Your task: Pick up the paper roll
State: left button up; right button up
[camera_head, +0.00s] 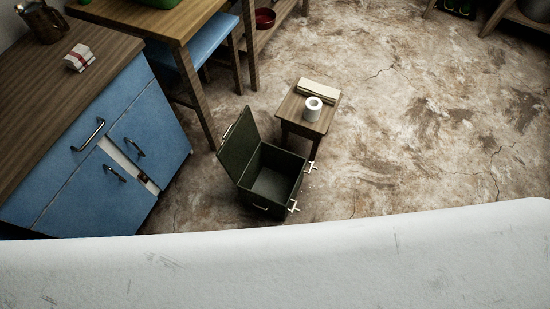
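A white paper roll (313,107) stands upright on a small wooden stool (296,118) near the middle of the view. Its round end with the dark core hole faces up. A folded cream cloth or stack of paper (318,90) lies just behind it on the same stool. Neither of my grippers is in view, so I cannot see their state.
An open, empty dark green box (272,185) sits on the floor in front of the stool, lid raised. A blue cabinet (95,165) and a wooden table (165,18) stand at left. A white edge (280,262) fills the foreground. Floor at right (420,130) is clear.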

aim_at(313, 105)
jog(key=i+j+z, duration=0.15)
jog(key=j, duration=0.2)
jog(key=i+j+z, duration=0.1)
jog(key=i+j, duration=0.2)
jog(key=i+j+z, duration=0.15)
jog(key=j, duration=0.3)
jog(key=i+j+z, duration=0.1)
jog(key=j, duration=0.3)
jog(key=i, duration=0.1)
